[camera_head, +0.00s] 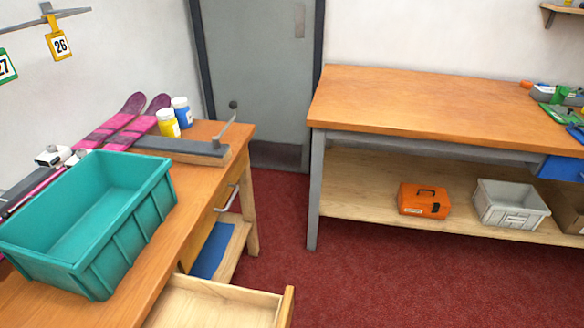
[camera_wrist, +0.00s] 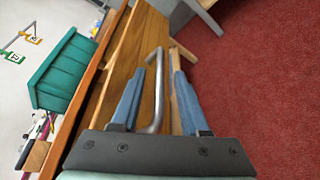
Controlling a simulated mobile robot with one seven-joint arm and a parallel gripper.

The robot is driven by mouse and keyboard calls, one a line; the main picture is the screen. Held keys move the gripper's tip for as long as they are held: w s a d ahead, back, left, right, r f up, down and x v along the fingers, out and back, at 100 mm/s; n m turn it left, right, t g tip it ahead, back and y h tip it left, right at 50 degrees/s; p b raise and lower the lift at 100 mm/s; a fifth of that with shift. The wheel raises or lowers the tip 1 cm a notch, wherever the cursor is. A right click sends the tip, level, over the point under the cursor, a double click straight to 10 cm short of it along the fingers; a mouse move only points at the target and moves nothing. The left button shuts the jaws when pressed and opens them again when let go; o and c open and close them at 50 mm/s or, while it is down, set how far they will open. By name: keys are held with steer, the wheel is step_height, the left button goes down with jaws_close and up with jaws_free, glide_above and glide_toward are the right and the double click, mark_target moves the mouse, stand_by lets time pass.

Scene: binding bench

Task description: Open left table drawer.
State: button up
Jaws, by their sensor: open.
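The wooden table (camera_head: 176,216) on the left has an open drawer (camera_head: 215,304) at its near end, pulled out over the floor and cut off by the bottom edge of the head view. Farther along, another drawer front with a metal handle (camera_head: 229,198) looks closed. In the wrist view my gripper (camera_wrist: 157,68) is open, its two blue fingers on either side of a grey bar handle (camera_wrist: 157,85) on a wooden front. I cannot tell whether the fingers touch the bar. My gripper does not show in the head view.
A teal bin (camera_head: 125,232) stands on the table, with skis (camera_head: 118,128), jars (camera_head: 181,112) and a clamp-like tool (camera_head: 180,148) behind it. A blue item (camera_head: 212,252) lies on the lower shelf. Red floor (camera_head: 350,285) is clear before a second bench (camera_head: 430,105).

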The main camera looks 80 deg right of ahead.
steer(key=v, duration=1.1)
steer(key=shift+a, duration=0.2)
steer(key=shift+s+r, duration=0.1)
